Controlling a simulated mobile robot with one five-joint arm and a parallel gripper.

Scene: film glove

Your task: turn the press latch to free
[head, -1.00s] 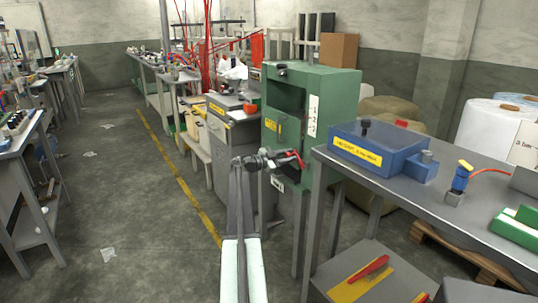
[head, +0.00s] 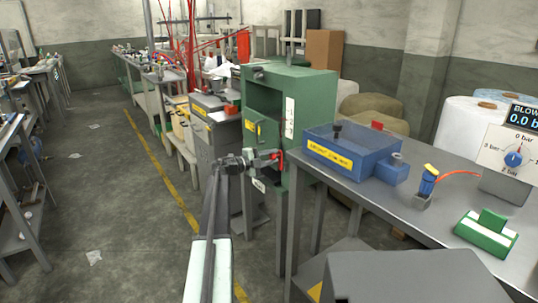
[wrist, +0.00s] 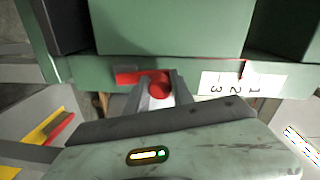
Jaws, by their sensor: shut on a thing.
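The green press cabinet (head: 310,95) stands at the left end of the grey bench. Its red latch (head: 281,158) is low on the front. The latch also shows in the wrist view (wrist: 128,78) as a red bar pointing left with a round red part at its right end. My gripper (head: 273,157) reaches the latch from the left in the head view. In the wrist view its two fingers (wrist: 161,84) are shut on the round part. The fingers hide some of the latch.
A white strip marked 1, 2, 3 (wrist: 229,82) is right of the latch. The grey bench (head: 385,205) holds a blue box (head: 365,150), a blue-and-yellow fitting (head: 426,183), a green block (head: 487,234) and a dial panel (head: 513,155). Open floor (head: 110,200) lies to the left.

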